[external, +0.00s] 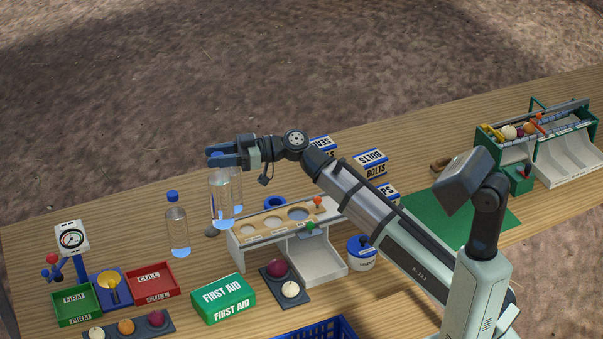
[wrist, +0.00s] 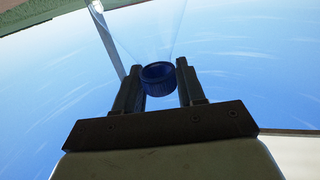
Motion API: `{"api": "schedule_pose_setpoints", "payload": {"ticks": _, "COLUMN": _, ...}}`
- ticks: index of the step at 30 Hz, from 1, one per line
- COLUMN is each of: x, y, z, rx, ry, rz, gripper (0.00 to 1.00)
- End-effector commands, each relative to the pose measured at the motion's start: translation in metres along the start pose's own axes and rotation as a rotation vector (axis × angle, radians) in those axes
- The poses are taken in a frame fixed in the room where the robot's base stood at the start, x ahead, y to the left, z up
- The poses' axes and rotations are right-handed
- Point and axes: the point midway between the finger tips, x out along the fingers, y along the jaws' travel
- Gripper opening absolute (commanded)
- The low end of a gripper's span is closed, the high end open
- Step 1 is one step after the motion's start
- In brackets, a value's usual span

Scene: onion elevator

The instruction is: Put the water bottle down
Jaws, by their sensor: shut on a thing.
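My gripper (external: 222,156) is shut at the blue cap of a clear water bottle (external: 222,200), which hangs upright below the fingers. In the wrist view the blue cap (wrist: 160,78) sits between the two fingers of my gripper (wrist: 160,85), and the clear body flares out beyond it. The bottle is in front of the white sorting stand's left end in the external view. I cannot tell how far its base is from the table. A second clear outline (external: 237,188) shows just right of it, perhaps another bottle. Another blue-capped bottle (external: 177,230) stands upright to the left.
The sorting stand (external: 318,255) with round holes is close to the right. A green first aid box (external: 224,298), a red cull tray (external: 152,285), a green firm tray (external: 77,306) and a gauge (external: 72,239) are nearer the front. Bare table (external: 110,212) lies at left.

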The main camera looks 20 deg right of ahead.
Motion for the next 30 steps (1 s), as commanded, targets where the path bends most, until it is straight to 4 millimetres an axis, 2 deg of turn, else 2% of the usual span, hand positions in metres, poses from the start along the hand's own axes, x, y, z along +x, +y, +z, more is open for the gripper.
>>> {"api": "schedule_pose_setpoints", "payload": {"ticks": 1, "x": 0.005, "y": -0.012, "z": -0.002, "rx": 0.000, "ry": 0.003, "rz": -0.028, "gripper": 0.00}}
{"api": "schedule_pose_setpoints", "payload": {"ticks": 6, "x": 0.016, "y": -0.044, "z": -0.003, "rx": -0.001, "ry": 0.002, "rz": -0.107, "gripper": 0.00}}
{"api": "schedule_pose_setpoints", "payload": {"ticks": 15, "x": 0.028, "y": -0.090, "z": -0.006, "rx": -0.001, "ry": 0.002, "rz": -0.220, "gripper": 0.00}}
{"api": "schedule_pose_setpoints", "payload": {"ticks": 26, "x": 0.035, "y": -0.120, "z": -0.008, "rx": 0.000, "ry": 0.002, "rz": -0.294, "gripper": 0.00}}
{"api": "schedule_pose_setpoints", "payload": {"ticks": 30, "x": 0.035, "y": -0.121, "z": 0.000, "rx": 0.002, "ry": 0.001, "rz": -0.296, "gripper": 0.00}}
